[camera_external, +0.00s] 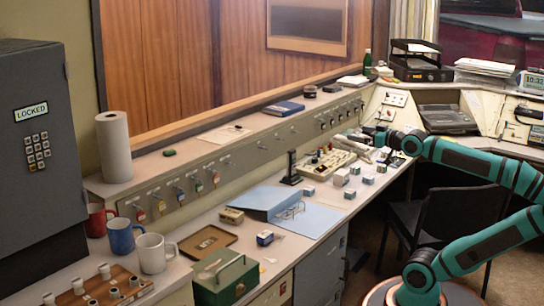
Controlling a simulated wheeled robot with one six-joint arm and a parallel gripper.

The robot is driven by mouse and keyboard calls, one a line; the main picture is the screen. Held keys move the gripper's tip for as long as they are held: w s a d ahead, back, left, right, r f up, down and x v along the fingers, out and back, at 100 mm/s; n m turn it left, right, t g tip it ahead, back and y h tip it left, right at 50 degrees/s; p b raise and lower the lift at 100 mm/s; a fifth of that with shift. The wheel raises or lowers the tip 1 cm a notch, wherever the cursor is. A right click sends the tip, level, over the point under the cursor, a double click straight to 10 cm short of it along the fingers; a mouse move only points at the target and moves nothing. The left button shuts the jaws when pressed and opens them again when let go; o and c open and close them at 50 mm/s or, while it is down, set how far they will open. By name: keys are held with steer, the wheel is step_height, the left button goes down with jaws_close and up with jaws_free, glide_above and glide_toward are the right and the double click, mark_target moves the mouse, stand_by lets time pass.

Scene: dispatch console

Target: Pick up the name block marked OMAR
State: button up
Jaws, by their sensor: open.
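Several small pale blocks with grey-blue sides stand on the desk right of the open binder. They include a front block (309,192), a larger pale block (341,177), a block by the desk edge (368,179) and a block further back (381,168). Their markings are too small to read, so I cannot tell which is OMAR. My gripper (368,139) is at the end of the teal arm reaching in from the right. It is open, above the desk behind the blocks, and apart from them. Its fingers are small and hard to make out.
A cream keyboard-like panel (326,163) lies left of the blocks, with a dark upright stand (291,168) nearby. An open blue binder (272,200) lies in front. A green box (225,279) and mugs (151,253) stand nearer. A black chair (450,220) is beside the desk.

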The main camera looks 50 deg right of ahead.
steer(key=shift+c, duration=0.2)
steer(key=c, duration=0.6)
steer(key=shift+c, duration=0.2)
steer(key=g, duration=1.7)
glide_above(309, 188)
step_height(309, 188, down, 17)
steer(key=f, duration=1)
steer(key=shift+d+f, duration=0.15)
steer(key=shift+d, duration=0.05)
steer(key=shift+s+a+f, duration=0.1)
steer(key=shift+a+f, duration=0.05)
steer(key=shift+f, duration=2.9)
